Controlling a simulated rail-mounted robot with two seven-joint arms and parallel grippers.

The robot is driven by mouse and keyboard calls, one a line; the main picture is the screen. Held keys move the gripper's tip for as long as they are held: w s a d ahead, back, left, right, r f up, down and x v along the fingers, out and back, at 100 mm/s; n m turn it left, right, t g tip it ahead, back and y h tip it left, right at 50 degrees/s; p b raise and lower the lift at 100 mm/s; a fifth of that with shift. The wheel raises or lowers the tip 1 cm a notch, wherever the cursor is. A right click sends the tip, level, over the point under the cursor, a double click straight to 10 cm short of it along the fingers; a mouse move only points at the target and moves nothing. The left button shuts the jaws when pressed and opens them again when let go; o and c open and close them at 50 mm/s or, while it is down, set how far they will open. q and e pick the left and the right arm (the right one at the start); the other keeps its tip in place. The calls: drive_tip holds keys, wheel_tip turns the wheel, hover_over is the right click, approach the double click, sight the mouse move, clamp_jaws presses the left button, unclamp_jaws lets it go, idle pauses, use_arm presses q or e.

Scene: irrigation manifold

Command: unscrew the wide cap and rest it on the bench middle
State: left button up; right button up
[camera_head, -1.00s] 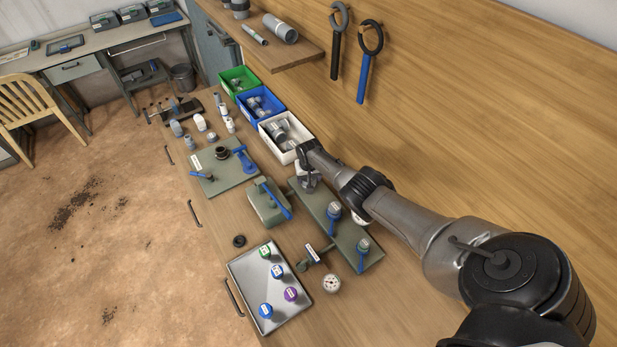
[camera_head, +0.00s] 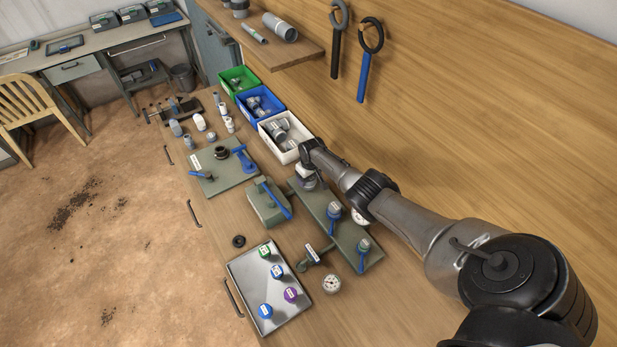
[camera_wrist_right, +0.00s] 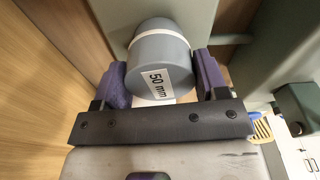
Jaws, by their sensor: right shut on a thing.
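The wide cap (camera_wrist_right: 150,54) is a grey cylinder labelled "50 mm", seen close up in the right wrist view. A white ring shows around its far side, with more grey behind it. My right gripper (camera_wrist_right: 161,82) is shut on the cap, its purple pads on either side. In the head view my right gripper (camera_head: 307,178) is at the far end of the grey-green manifold board (camera_head: 345,232), and it hides most of the cap. I cannot tell whether the cap is still on its pipe. The wooden bench (camera_head: 222,222) runs below. My left gripper is not in view.
White (camera_head: 291,153), blue (camera_head: 244,96) and green (camera_head: 224,88) bins stand behind the gripper along the wall. A green block with a blue lever (camera_head: 264,207) is beside the board. A metal tray (camera_head: 247,272) with several coloured caps lies nearer. A gauge (camera_head: 331,284) lies beside it.

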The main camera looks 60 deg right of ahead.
drive_tip(key=n, duration=0.3)
drive_tip(key=shift+f+b, duration=0.15)
drive_tip(key=shift+b, duration=0.25)
drive_tip(key=shift+n, duration=0.3)
drive_tip(key=shift+n+y+b, duration=0.3)
drive_tip(key=shift+n+b, duration=0.35)
drive_tip(key=shift+n, duration=0.55)
drive_tip(key=shift+n+b, duration=0.35)
drive_tip(key=shift+n, duration=0.75)
